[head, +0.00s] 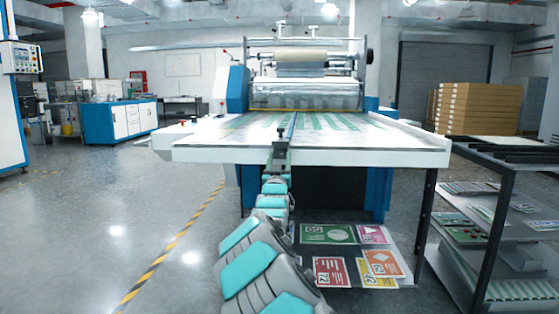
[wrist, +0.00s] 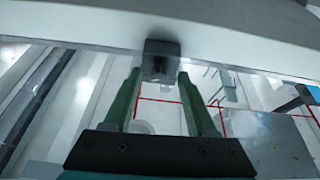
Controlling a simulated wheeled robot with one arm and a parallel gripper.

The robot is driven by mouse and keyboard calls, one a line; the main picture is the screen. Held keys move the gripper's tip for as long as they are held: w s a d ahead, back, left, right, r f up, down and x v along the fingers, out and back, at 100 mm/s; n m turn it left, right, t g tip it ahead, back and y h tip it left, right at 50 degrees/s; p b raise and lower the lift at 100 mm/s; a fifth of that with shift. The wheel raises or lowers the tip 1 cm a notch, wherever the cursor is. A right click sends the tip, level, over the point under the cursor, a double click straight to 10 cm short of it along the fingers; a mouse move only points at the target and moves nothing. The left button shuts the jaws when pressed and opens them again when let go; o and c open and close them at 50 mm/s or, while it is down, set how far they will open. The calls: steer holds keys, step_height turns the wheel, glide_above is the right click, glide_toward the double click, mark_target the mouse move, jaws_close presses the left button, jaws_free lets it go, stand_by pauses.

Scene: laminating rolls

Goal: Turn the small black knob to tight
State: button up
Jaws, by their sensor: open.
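A small dark, squarish knob (wrist: 161,51) sits at the edge of a pale panel in the wrist view. My gripper (wrist: 160,74) is open, with one green finger on each side of the knob's lower part. Whether the fingers touch it, I cannot tell. The knob's setting does not show. In the head view my arm reaches forward to the front edge of the white feed table (head: 330,155), with my gripper (head: 281,147) at that edge.
The laminating machine (head: 305,95) stands behind the feed table, with a larger black round part (head: 369,56) at its upper right. A dark rack (head: 478,240) with printed sheets stands close on the right. Coloured cards (head: 330,234) lie under the table. The floor at left is clear.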

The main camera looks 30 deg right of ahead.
steer(key=shift+c, duration=0.2)
jaws_close()
stand_by(0.4)
